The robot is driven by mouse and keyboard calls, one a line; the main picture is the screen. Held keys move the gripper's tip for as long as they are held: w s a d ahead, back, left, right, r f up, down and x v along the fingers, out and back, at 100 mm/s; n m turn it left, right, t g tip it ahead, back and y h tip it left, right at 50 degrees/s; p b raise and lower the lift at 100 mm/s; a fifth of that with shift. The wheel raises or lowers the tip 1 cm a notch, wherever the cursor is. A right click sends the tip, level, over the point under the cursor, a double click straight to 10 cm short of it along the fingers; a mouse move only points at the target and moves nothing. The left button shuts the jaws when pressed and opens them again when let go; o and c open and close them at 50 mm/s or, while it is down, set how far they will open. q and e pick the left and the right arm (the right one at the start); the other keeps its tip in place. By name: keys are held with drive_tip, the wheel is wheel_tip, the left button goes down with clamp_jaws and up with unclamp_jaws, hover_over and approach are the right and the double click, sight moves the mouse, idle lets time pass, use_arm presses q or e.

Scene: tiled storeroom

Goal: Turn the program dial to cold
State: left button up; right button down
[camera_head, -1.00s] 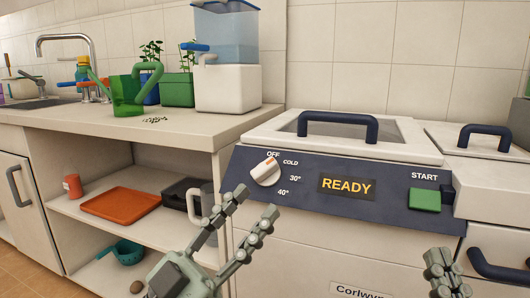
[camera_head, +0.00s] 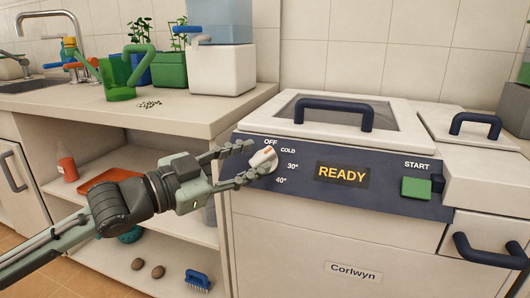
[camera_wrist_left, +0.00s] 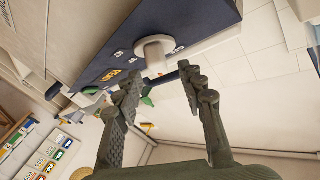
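The program dial (camera_head: 263,160) is a white knob on the dark panel of the Corlwyn machine, with OFF, COLD, 30° and 40° marked around it. Its orange mark is at the top, near OFF. My left gripper (camera_head: 254,160) is open at the dial, one finger above it and one below, partly covering it. In the left wrist view the dial (camera_wrist_left: 152,53) lies just ahead of the parted fingertips of the left gripper (camera_wrist_left: 160,74). I cannot tell whether a finger touches it. My right gripper is out of view.
A READY display (camera_head: 342,174) and a green START button (camera_head: 416,188) are on the same panel. The lid handle (camera_head: 337,110) is above. A counter (camera_head: 190,113) with a watering can (camera_head: 119,78) and plants stands left, open shelves below.

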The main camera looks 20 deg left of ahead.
sight(262, 155)
use_arm(q)
drive_tip(key=shift+x, duration=1.95)
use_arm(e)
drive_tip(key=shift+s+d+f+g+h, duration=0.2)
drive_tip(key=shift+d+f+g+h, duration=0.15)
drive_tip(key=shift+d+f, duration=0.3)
use_arm(q)
drive_tip(key=shift+c, duration=0.5)
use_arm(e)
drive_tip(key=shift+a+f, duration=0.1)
use_arm(q)
clamp_jaws()
